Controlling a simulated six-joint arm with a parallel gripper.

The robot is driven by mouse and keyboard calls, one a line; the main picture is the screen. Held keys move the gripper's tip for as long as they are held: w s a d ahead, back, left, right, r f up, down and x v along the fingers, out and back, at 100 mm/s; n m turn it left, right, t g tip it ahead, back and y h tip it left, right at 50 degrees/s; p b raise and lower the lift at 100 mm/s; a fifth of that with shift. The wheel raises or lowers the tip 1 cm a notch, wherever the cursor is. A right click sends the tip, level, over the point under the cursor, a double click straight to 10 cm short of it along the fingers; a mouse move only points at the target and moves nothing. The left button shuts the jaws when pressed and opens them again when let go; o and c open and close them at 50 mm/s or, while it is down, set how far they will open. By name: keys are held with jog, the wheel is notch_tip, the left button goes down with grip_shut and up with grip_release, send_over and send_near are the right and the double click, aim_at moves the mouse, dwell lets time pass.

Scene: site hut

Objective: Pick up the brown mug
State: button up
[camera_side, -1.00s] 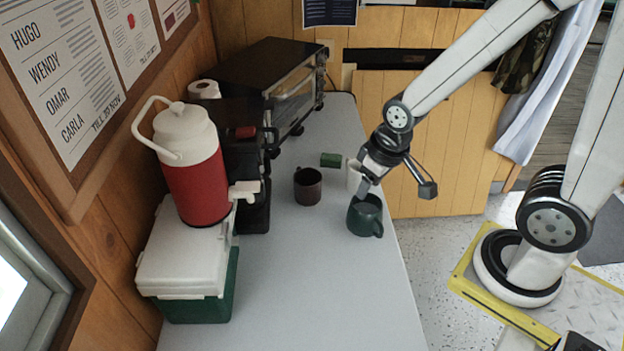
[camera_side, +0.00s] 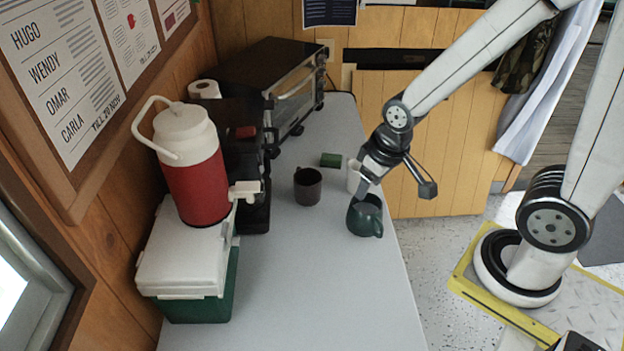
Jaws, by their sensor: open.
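The brown mug (camera_side: 308,187) stands upright on the grey table, left of my gripper. My gripper (camera_side: 396,194) is open, with its fingers spread wide. One fingertip is at the rim of a dark green mug (camera_side: 364,217); I cannot tell whether it touches. The other finger reaches out to the right, past the table edge. No mug is held between the fingers.
A white mug (camera_side: 354,176) stands behind the green mug, partly hidden by my gripper. A small green box (camera_side: 330,160) lies behind the brown mug. A coffee maker (camera_side: 250,165), toaster oven (camera_side: 275,85) and cooler (camera_side: 190,270) line the left. The table front (camera_side: 310,300) is clear.

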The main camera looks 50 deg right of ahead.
jog(key=shift+w, duration=0.1)
jog(key=m+t, duration=0.2)
jog(key=m, duration=0.3)
send_near(300, 168)
notch_tip(300, 168, down, 2)
jog(key=shift+w+d+f, duration=0.2)
jog(key=shift+w+f, duration=0.25)
jog(key=shift+w, duration=0.1)
jog(key=shift+x, duration=1.25)
jog(key=shift+x, duration=2.65)
jog(key=shift+a+r, duration=0.1)
